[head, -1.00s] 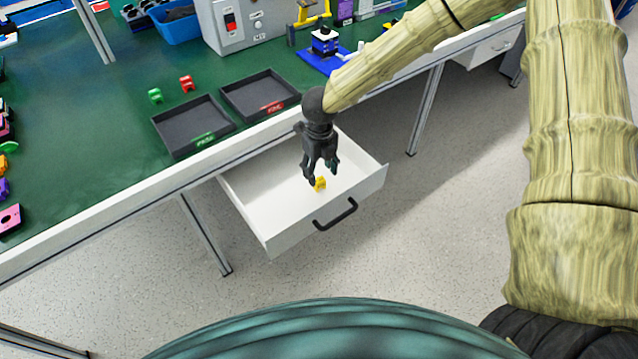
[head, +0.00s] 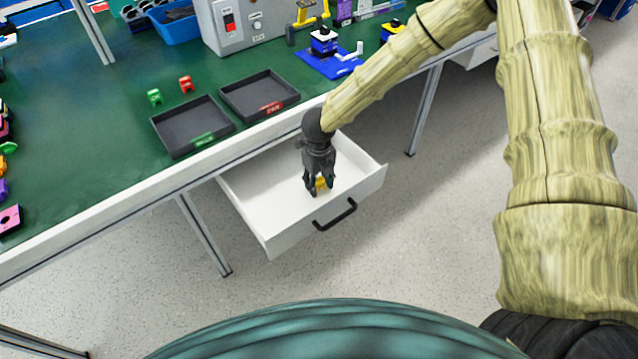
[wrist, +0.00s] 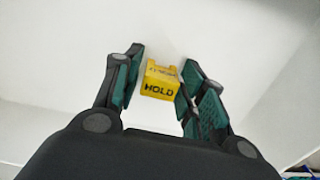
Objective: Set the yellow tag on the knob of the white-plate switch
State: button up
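The yellow tag (head: 321,183) lies in the open white drawer, partly hidden by my gripper in the head view. In the wrist view the yellow tag (wrist: 160,80) shows the word HOLD and sits between my fingers. My gripper (head: 320,190) is down in the drawer with its fingers on either side of the tag. In the wrist view my gripper (wrist: 158,85) is open, with a gap at the left finger and the right finger close to the tag. A grey box with a red switch (head: 238,24) stands on the bench; I cannot tell a white-plate switch with certainty.
The white drawer (head: 262,205) is pulled out below the green bench (head: 90,120) and has a black handle (head: 335,214). Two dark trays (head: 192,125) lie near the bench edge. Small green (head: 154,97) and red (head: 186,84) pieces lie behind them.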

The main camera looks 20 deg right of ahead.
jog(key=c, duration=0.3)
jog(key=shift+c, duration=0.2)
